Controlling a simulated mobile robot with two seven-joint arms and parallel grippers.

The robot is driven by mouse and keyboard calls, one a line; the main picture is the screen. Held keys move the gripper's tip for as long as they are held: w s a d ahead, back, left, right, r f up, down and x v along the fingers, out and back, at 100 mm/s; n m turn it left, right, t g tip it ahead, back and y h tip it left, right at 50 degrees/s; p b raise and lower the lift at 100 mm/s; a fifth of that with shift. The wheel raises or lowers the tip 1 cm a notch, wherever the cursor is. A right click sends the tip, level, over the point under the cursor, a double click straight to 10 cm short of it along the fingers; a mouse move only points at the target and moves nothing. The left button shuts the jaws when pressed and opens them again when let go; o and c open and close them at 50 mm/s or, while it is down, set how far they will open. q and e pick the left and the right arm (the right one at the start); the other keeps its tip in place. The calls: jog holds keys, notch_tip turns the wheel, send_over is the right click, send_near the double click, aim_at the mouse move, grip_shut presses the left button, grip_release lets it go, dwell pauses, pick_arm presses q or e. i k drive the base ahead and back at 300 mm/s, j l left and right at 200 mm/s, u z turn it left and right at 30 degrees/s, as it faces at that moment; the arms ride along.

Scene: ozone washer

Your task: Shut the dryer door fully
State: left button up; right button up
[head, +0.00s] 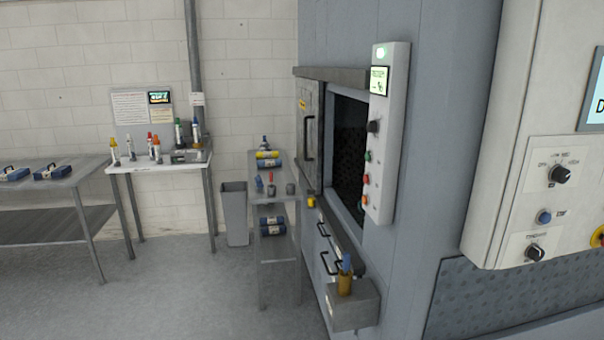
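The machine's door (309,145) is a grey metal panel with a dark vertical handle and a small yellow label. It sits at the left of the machine front, under a thick metal rail (332,76). To its right the machine opening (348,155) is uncovered and shows a dark interior. A control panel (388,130) with a lit screen and several coloured buttons stands right of the opening, hiding part of it. Neither of my grippers is in view.
A holder box (352,307) juts from the machine front. A large white control housing (530,140) fills the right. The floor (190,295) at front left is clear.

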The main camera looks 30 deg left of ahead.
aim_at(310, 92)
jog(key=i+j+u, duration=0.1)
jog(key=i+j, duration=0.15)
jog(key=j, duration=0.35)
jog(key=i+j, duration=0.3)
jog(key=j, duration=0.25)
jog(key=i+j+u, duration=0.15)
jog(key=i+j, duration=0.15)
jog(key=j, duration=0.3)
jog(key=i+j, duration=0.35)
jog(key=j, duration=0.2)
jog(key=i+j+u, duration=0.15)
jog(key=i+j, duration=0.15)
jog(key=j, duration=0.2)
jog(key=i+j, duration=0.35)
jog(key=j, duration=0.15)
jog(key=j+u, duration=0.05)
